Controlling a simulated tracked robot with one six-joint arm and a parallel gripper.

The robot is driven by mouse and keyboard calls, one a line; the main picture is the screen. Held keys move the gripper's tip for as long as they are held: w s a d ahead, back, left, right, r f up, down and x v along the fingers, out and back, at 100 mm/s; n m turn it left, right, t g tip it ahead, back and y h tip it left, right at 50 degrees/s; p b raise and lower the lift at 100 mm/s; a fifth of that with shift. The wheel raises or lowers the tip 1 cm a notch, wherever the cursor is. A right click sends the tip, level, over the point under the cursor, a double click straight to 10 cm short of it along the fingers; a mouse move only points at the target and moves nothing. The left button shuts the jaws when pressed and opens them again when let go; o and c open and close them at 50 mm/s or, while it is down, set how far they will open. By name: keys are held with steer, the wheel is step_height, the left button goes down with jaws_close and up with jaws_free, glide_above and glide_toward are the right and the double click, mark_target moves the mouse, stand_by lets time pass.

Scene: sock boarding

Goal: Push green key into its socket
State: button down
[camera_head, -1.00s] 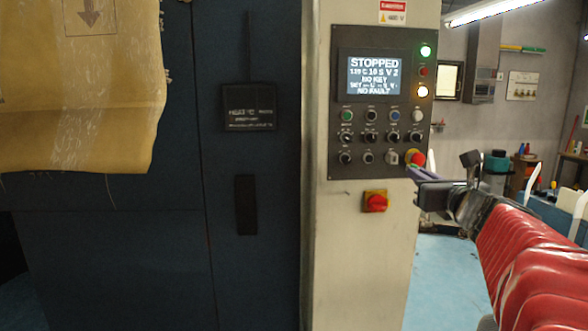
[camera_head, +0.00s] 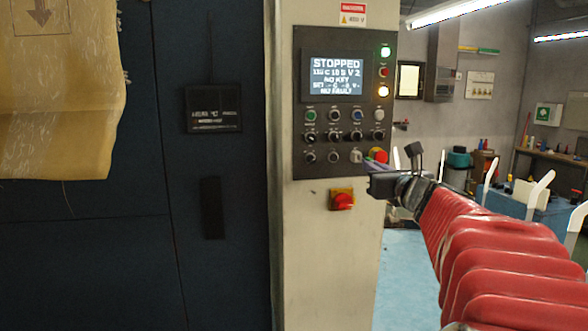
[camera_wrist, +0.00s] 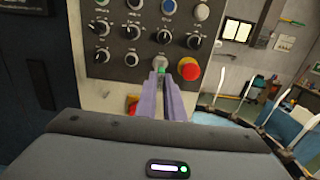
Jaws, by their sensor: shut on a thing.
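The green key (camera_wrist: 162,71) shows as a small green spot between the tips of my gripper (camera_wrist: 161,76) in the wrist view. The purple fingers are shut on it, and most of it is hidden. A pale round fitting (camera_wrist: 160,62), which looks like the socket, sits on the control panel (camera_wrist: 110,71) right at the fingertips. I cannot tell whether the key touches it or is inside it. In the head view, my gripper is at the panel's lower right corner, and the key cannot be made out. The panel's screen (camera_head: 336,77) reads STOPPED, NO KEY and NO FAULT.
A red emergency button (camera_wrist: 189,69) with a yellow collar is close to the right of my fingers. Several knobs and buttons lie left and above. A red and yellow rotary switch (camera_head: 342,199) is below the panel.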

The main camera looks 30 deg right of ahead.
steer(key=shift+x, duration=0.9)
steer(key=shift+x, duration=1.6)
stand_by(1.8)
steer(key=c, duration=1.8)
jaws_free()
steer(key=shift+s+r, duration=0.1)
steer(key=v, duration=1.3)
steer(key=shift+s, duration=0.25)
steer(key=shift+a, duration=0.15)
